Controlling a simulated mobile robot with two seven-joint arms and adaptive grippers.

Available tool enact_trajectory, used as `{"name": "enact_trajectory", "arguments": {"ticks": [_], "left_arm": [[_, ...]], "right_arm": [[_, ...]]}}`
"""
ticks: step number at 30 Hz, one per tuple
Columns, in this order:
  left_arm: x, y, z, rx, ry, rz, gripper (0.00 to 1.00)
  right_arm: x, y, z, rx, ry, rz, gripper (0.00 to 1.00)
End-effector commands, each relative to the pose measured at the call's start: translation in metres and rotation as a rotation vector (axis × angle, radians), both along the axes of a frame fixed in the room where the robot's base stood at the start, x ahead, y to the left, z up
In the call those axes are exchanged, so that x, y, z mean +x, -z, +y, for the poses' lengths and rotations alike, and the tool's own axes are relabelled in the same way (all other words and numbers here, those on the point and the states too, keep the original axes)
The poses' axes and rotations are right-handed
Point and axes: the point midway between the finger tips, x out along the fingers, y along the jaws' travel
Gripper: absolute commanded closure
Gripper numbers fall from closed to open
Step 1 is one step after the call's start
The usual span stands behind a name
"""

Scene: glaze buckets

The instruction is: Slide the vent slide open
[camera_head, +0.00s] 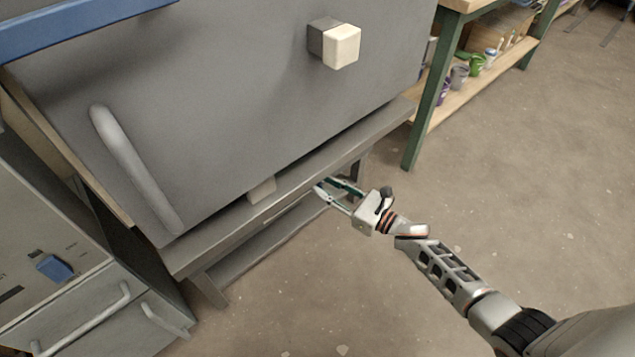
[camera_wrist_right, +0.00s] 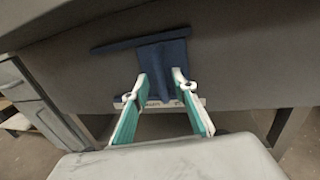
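In the right wrist view a dark blue tab with a crossbar, which looks like the vent slide (camera_wrist_right: 165,55), is on the grey face of the kiln-like box. My right gripper (camera_wrist_right: 161,82) has its fingers apart at the tab's lower part, one tip near each side. Whether the tips touch it I cannot tell. In the head view my right gripper (camera_head: 328,186) is at the front lower edge of the grey box (camera_head: 220,110), and the tab is hidden there. My left gripper is not in view.
A long grey handle (camera_head: 135,170) and a cream block (camera_head: 340,46) stick out of the box. A grey cabinet (camera_head: 80,290) with a blue knob stands at lower left. A green-legged shelf (camera_head: 425,110) stands at the right. The floor (camera_head: 530,160) is clear.

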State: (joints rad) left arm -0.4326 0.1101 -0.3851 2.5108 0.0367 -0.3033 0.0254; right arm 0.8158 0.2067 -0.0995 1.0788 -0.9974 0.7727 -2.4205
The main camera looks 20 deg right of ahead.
Motion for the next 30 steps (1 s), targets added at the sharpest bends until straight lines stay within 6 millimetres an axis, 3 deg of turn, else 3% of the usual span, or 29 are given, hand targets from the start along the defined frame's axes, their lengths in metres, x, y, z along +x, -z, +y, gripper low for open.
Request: {"name": "enact_trajectory", "arguments": {"ticks": [6,16,19,20,26,30], "left_arm": [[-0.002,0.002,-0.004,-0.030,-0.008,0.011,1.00],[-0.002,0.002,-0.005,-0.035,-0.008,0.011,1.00],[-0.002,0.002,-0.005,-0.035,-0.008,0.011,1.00],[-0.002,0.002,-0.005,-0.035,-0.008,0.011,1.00],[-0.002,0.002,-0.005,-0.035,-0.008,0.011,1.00],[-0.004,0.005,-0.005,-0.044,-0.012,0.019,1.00]], "right_arm": [[0.018,0.003,0.012,0.000,0.000,0.004,0.73],[0.022,0.001,0.014,0.001,0.000,0.003,0.73],[0.022,0.001,0.014,0.001,0.000,0.003,0.96],[0.022,0.001,0.014,0.001,0.000,0.003,1.00],[0.021,0.002,0.016,0.002,0.000,0.003,1.00],[0.013,0.005,0.036,0.004,-0.003,0.006,1.00]]}}
